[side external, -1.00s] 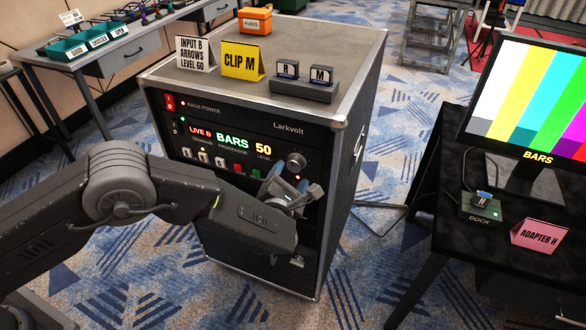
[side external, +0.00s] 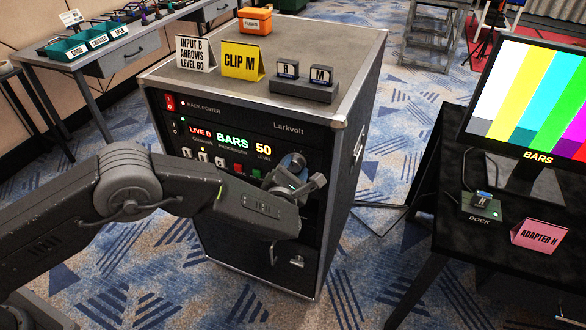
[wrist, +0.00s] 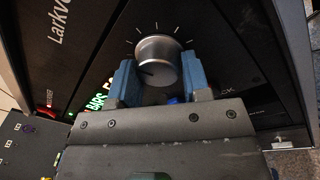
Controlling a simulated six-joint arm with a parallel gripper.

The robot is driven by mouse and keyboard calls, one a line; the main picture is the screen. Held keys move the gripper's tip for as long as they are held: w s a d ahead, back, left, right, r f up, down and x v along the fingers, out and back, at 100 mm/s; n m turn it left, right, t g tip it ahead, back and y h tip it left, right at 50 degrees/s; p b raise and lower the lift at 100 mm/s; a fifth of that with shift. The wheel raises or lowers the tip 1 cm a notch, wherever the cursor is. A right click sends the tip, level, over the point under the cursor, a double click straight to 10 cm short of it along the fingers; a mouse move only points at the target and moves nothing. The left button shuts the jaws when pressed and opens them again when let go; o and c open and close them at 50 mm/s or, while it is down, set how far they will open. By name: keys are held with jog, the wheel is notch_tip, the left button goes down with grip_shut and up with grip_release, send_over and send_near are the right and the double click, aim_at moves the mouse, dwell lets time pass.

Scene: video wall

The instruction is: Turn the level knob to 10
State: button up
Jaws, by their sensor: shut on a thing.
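The level knob (wrist: 157,60) is a round grey dial with tick marks around it, in the wrist view. My gripper (wrist: 160,76) has its blue fingers on either side of the knob and is shut on it. In the side view my gripper (side external: 294,168) is at the upper right of the rack's front panel and mostly hides the knob. The display (side external: 262,144) above the word LEVEL reads 50. Beside it the processor display (side external: 232,140) reads BARS, and a red display (side external: 201,132) reads LIVE B.
Cards on the rack top (side external: 345,55) read INPUT B ARROWS LEVEL 60 (side external: 196,52) and CLIP M (side external: 243,60). Two small blocks marked B and M stand in a holder (side external: 303,88). A monitor (side external: 530,100) shows colour bars. A latch (side external: 297,261) is low on the rack front.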

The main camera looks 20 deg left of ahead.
jog(key=shift+c, duration=0.9)
jog(key=n, duration=0.6)
jog(key=shift+r+g, duration=0.1)
jog(key=shift+g, duration=0.2)
jog(key=n, duration=0.3)
jog(key=shift+n+h, duration=0.3)
jog(key=shift+h, duration=0.1)
jog(key=n, duration=0.3)
jog(key=shift+g+h, duration=0.3)
jog(key=n+h, duration=0.1)
jog(key=n, duration=0.4)
jog(key=shift+r, duration=0.1)
jog(key=shift+n+h, duration=0.5)
jog(key=shift+n, duration=1.5)
